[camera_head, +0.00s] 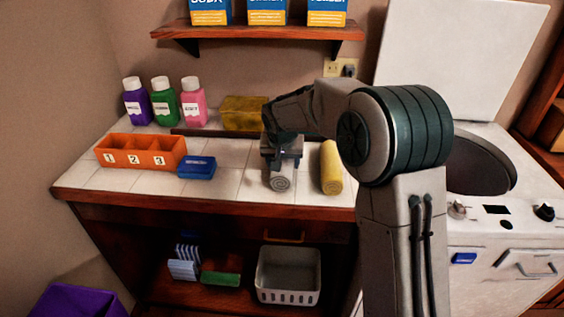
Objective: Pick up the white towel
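The white towel (280,182) is a rolled, greyish-white bundle with its spiral end facing the front. It lies on the tiled counter left of a yellow rolled towel (331,168). My gripper (281,163) points down at the white towel from above, and hides its rear part. The fingers are at or just above the roll. I cannot tell whether they touch it or how far apart they are.
An orange three-compartment tray (140,151), a blue box (197,168), several bottles (165,103) and a yellow block (244,113) are on the counter (232,184). A shelf (257,32) hangs above. A washer (500,240) with its lid open stands at right.

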